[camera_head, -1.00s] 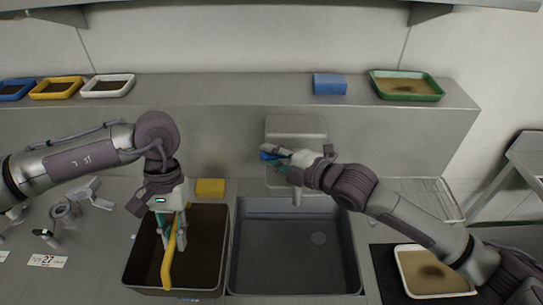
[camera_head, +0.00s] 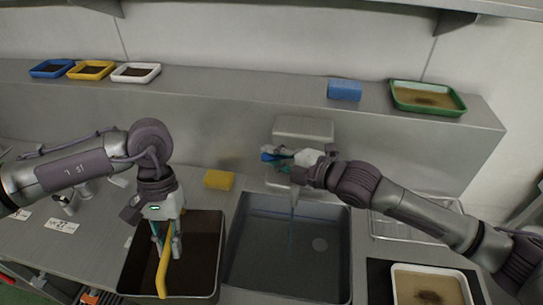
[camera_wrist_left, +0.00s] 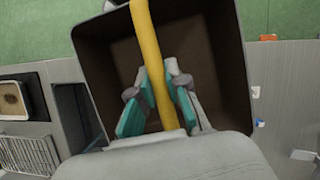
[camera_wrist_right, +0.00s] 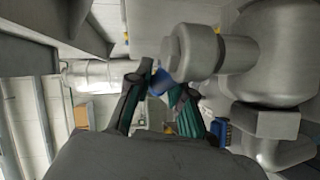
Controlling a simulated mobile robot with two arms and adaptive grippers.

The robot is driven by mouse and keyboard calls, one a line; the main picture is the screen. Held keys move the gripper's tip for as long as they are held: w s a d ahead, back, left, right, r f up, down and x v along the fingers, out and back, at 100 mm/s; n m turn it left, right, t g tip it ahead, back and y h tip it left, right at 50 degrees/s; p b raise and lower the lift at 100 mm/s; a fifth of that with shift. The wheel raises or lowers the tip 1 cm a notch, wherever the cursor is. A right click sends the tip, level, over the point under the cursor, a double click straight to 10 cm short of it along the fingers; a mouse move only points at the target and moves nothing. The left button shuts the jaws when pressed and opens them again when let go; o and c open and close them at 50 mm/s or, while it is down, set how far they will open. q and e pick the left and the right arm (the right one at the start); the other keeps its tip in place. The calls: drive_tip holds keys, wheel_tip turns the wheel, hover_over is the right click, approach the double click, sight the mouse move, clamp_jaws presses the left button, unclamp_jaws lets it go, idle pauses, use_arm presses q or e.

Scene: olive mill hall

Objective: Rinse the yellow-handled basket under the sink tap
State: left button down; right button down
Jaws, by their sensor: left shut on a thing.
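The basket's yellow handle (camera_head: 163,272) is between the fingers of my left gripper (camera_head: 167,242), which is shut on it. The handle also crosses the left wrist view (camera_wrist_left: 150,50). It is over a deep brown-bottomed basin (camera_head: 217,262) left of the sink; I cannot make out the basket's body. The grey sink (camera_head: 245,270) is empty of objects. A thin bluish stream (camera_head: 291,235) runs down into it from the tap. My right gripper (camera_head: 276,158) is at the tap's blue lever (camera_wrist_right: 160,82), with a finger on either side; its grip is unclear.
A yellow sponge (camera_head: 219,180) lies behind the basin. On the ledge are blue, yellow and white trays, a blue block (camera_head: 344,90) and a green tray (camera_head: 428,111). A wire rack and white tray (camera_head: 398,293) stand right of the sink.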

drive_tip(key=c, duration=1)
unclamp_jaws()
drive_tip(key=shift+s+d, duration=0.1)
drive_tip(key=v, duration=1.1)
drive_tip(key=shift+s+d, duration=0.25)
drive_tip(key=shift+d, duration=0.15)
drive_tip(key=shift+f, duration=0.1)
